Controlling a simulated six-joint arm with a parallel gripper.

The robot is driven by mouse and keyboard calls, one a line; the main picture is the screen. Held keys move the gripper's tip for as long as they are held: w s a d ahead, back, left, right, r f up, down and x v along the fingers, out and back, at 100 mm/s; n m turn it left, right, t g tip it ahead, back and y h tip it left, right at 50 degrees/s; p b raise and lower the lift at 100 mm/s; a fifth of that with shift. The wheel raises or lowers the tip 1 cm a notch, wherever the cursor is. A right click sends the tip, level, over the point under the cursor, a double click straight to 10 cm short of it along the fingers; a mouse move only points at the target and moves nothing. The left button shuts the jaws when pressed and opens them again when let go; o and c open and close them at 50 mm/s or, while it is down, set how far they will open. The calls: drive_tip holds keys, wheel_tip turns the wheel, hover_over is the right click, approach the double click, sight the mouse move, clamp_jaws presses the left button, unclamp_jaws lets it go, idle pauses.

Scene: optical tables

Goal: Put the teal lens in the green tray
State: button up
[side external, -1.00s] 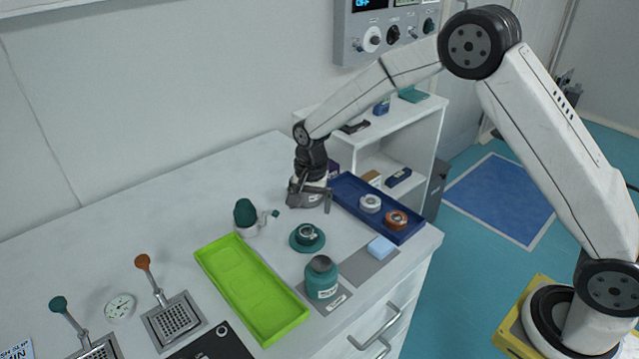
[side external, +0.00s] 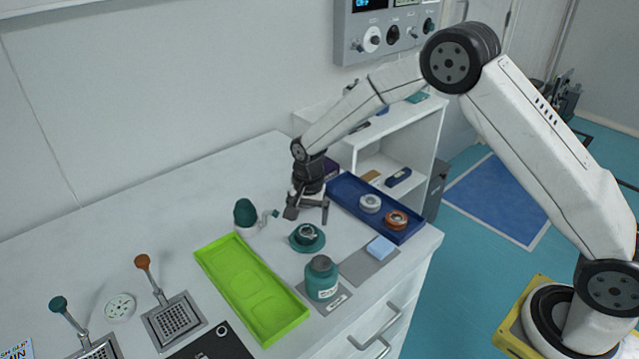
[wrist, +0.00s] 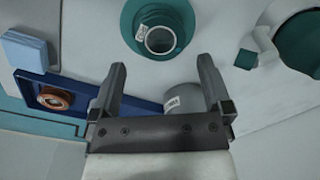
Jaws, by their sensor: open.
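In the wrist view the lens (wrist: 161,38) stands on the dish (wrist: 129,22), just beyond my fingertips. My gripper (side external: 308,216) is open and empty, behind the lens in the side view. In the wrist view its two fingers (wrist: 162,66) are spread apart, with the lens centred ahead of the gap and not between them. The green tray (side external: 250,290) lies empty at the front left of the dish.
A blue tray (side external: 349,187) at the right holds a grey lens (side external: 370,203) and an orange lens (side external: 396,219). A teal jar (side external: 321,279) stands between the green tray and a light blue block (side external: 381,248).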

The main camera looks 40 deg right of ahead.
sight(307, 231)
drive_tip(key=shift+a+f, duration=0.1)
drive_tip(key=shift+f, duration=2.1)
drive_tip(key=shift+c, duration=0.2)
drive_tip(key=shift+w, duration=0.1)
drive_tip(key=c, duration=1.2)
drive_tip(key=shift+r, duration=0.1)
drive_tip(key=shift+r, duration=0.75)
drive_tip(key=shift+s+d+r, duration=0.25)
drive_tip(key=shift+s+r, duration=1.65)
drive_tip(key=shift+s, duration=0.45)
drive_tip(key=shift+s+d+r, duration=0.25)
drive_tip(key=shift+s+r, duration=1.6)
drive_tip(key=shift+s, duration=0.45)
drive_tip(key=shift+s+d+r, duration=0.25)
drive_tip(key=shift+s+r, duration=1.65)
drive_tip(key=shift+s, duration=0.45)
